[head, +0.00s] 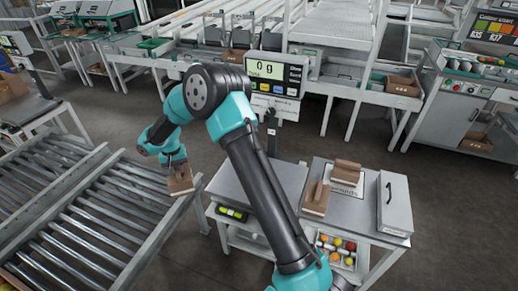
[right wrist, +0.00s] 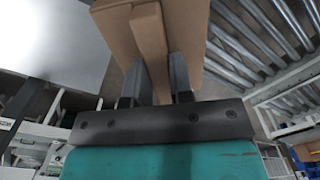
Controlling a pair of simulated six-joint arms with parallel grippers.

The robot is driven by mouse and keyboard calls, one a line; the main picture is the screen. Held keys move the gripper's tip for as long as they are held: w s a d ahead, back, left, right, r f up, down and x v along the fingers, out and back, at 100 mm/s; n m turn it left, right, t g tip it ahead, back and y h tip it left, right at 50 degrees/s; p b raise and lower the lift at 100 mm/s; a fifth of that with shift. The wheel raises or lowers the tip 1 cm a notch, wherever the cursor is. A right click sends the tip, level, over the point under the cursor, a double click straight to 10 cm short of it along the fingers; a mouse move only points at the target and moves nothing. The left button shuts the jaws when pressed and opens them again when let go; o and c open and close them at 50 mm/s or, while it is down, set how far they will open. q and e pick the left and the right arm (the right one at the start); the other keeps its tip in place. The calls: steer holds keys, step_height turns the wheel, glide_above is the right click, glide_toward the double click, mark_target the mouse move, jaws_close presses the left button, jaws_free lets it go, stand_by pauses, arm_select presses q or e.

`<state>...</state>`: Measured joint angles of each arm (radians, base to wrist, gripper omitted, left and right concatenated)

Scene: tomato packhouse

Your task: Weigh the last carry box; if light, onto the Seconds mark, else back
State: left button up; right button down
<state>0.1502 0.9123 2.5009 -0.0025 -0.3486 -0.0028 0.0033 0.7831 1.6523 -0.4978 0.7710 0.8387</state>
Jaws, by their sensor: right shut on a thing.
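My right gripper (head: 176,163) is shut on the handle of a brown carry box (head: 180,180). It holds the box by the right edge of the roller conveyor, left of the bench. The right wrist view shows the box (right wrist: 115,32) with its handle between the two fingers (right wrist: 158,85). The scale display (head: 267,69) reads 0 g. One brown carry box (head: 316,198) stands on the right half of the bench. Another (head: 347,170) stands behind it at a white mark (head: 345,188) with upside-down lettering, partly covered. My left gripper is out of view.
A grey case with a black handle (head: 394,205) stands at the bench's right end. My right arm crosses the grey bench top (head: 236,180) and hides part of it. Tomatoes lie in a tray (head: 337,247) below. The roller conveyor (head: 95,215) fills the left.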

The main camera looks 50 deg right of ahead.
steer(key=s+d+m, duration=0.2)
steer(key=s+d, duration=0.3)
steer(key=d, duration=0.5)
steer(key=s+d+m, duration=0.3)
steer(key=s+d, duration=0.2)
steer(key=d, duration=0.5)
steer(key=s+d+m, duration=0.3)
steer(key=s+d, duration=0.2)
steer(key=d, duration=0.5)
steer(key=shift+s+d, duration=0.15)
steer(key=shift+d, duration=0.1)
steer(key=shift+f, duration=0.25)
step_height(320, 180, down, 8)
steer(key=shift+f, duration=0.25)
steer(key=c, duration=0.9)
jaws_free()
steer(key=c, duration=0.3)
steer(key=shift+c, duration=0.2)
